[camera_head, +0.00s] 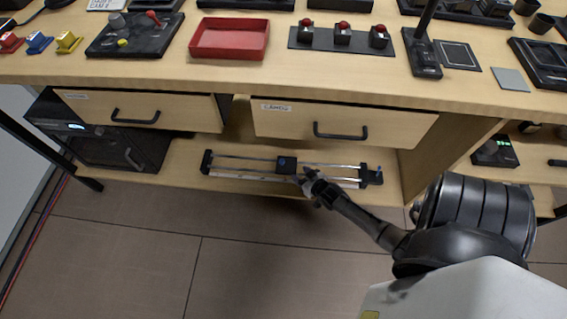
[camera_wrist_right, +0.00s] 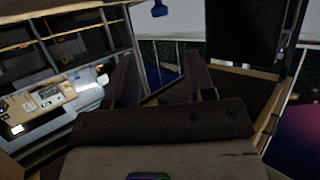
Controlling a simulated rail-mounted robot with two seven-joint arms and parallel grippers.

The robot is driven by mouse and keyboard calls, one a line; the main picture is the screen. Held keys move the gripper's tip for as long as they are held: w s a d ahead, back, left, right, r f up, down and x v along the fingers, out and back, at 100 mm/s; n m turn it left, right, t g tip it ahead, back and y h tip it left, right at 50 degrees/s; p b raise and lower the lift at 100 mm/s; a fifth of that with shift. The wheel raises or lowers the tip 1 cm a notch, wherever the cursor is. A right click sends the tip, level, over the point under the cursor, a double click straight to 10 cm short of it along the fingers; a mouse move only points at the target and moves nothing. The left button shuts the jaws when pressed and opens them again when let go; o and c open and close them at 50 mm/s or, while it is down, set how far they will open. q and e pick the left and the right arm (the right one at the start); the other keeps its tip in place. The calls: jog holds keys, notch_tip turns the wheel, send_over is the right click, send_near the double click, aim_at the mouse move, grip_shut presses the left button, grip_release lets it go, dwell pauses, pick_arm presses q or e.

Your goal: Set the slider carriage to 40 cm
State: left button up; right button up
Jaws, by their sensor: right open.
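The camera slider (camera_head: 235,166) lies on the low shelf under the desk, with two metal rails between dark end blocks. My left gripper is not in view.
Above the slider are two drawers; the right drawer (camera_head: 345,125) sticks out further than the left drawer (camera_head: 140,110). A dark box (camera_head: 120,150) stands left on the shelf, and a wooden side panel (camera_head: 440,150) bounds the right. Floor in front is clear.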

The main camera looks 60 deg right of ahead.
aim_at(282, 161)
jog(key=b+x, duration=0.6)
jog(key=x, duration=0.4)
jog(key=shift+w+f, duration=0.2)
jog(key=shift+f, duration=0.05)
jog(key=shift+w+d+f+b, duration=0.15)
jog(key=shift+w+d+b, duration=0.2)
jog(key=shift+w+b, duration=0.25)
jog(key=shift+w, duration=0.15)
jog(key=shift+c, duration=0.5)
jog(key=c, duration=0.4)
grip_shut()
